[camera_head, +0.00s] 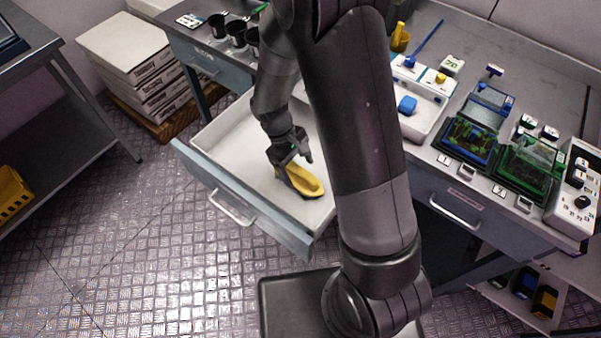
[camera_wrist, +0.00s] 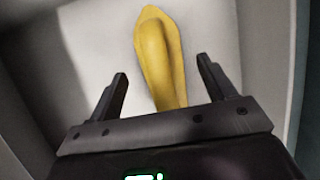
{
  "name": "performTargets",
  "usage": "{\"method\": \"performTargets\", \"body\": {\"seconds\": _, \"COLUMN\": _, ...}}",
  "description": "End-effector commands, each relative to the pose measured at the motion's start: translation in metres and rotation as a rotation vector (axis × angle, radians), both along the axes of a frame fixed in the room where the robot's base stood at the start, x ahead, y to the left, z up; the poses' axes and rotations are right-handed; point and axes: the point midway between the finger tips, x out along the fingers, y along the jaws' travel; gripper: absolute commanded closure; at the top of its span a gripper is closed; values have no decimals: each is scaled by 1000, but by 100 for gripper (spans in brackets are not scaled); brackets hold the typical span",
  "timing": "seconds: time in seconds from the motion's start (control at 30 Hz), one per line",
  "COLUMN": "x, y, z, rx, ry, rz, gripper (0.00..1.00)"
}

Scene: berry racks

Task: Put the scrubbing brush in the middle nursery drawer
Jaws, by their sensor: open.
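The middle nursery drawer (camera_head: 240,198) is pulled out from under the bench, with a pale, bare inner floor. A yellow object that I take for the scrubbing brush (camera_head: 306,181) lies inside it, toward the front right corner. In the wrist view the brush (camera_wrist: 160,55) stretches away from between the fingers, against the drawer floor. My gripper (camera_head: 294,161) is open inside the drawer, close above the brush. The fingers (camera_wrist: 163,70) stand apart on both sides of it, with gaps visible. The brush's near end is hidden behind the gripper body.
Closed drawers flank the open one, on the left (camera_head: 208,68) and right (camera_head: 450,208). The bench top holds black pots (camera_head: 237,32), a white tray (camera_head: 421,122) and green-lidded boxes (camera_head: 533,165). Stacked white boxes (camera_head: 130,50) stand at the left. The floor before the drawer is clear.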

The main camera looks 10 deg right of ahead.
Motion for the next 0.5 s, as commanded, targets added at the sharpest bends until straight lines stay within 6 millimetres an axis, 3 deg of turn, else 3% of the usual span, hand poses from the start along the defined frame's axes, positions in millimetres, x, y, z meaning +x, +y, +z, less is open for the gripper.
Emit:
{"method": "performTargets", "body": {"seconds": 0.2, "x": 15, "y": 14, "z": 46, "rx": 2, "ry": -5, "rz": 0, "gripper": 24}}
{"method": "performTargets", "body": {"seconds": 0.5, "x": 23, "y": 23, "z": 81, "rx": 0, "ry": -2, "rz": -1, "gripper": 24}}
